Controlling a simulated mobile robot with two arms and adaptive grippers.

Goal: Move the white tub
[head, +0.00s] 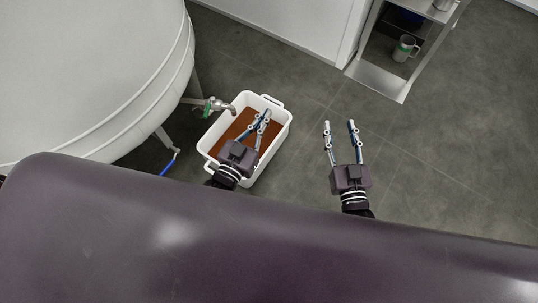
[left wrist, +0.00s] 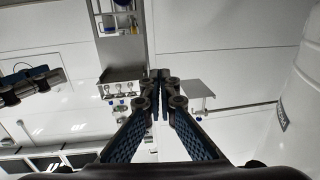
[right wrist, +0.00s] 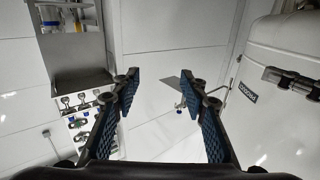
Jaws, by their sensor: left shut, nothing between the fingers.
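The white tub (head: 285,117) stands on the floor under the tap of the large tank, with brown liquid in it and a handle at each end. My left gripper (head: 265,115) is over the tub in the head view, its fingers shut with nothing between them; it covers part of the tub. In the left wrist view its fingertips (left wrist: 159,78) meet. My right gripper (head: 339,124) is to the right of the tub, apart from it, open and empty. Its spread fingers also show in the right wrist view (right wrist: 163,82). Neither wrist view shows the tub.
A large pale tank (head: 90,75) with a metal tap (head: 215,105) stands left of the tub. A blue-ended valve (head: 170,162) hangs below the tank. A metal shelf (head: 378,80) holding a mug (head: 404,48) is at the top right. The floor at right is clear.

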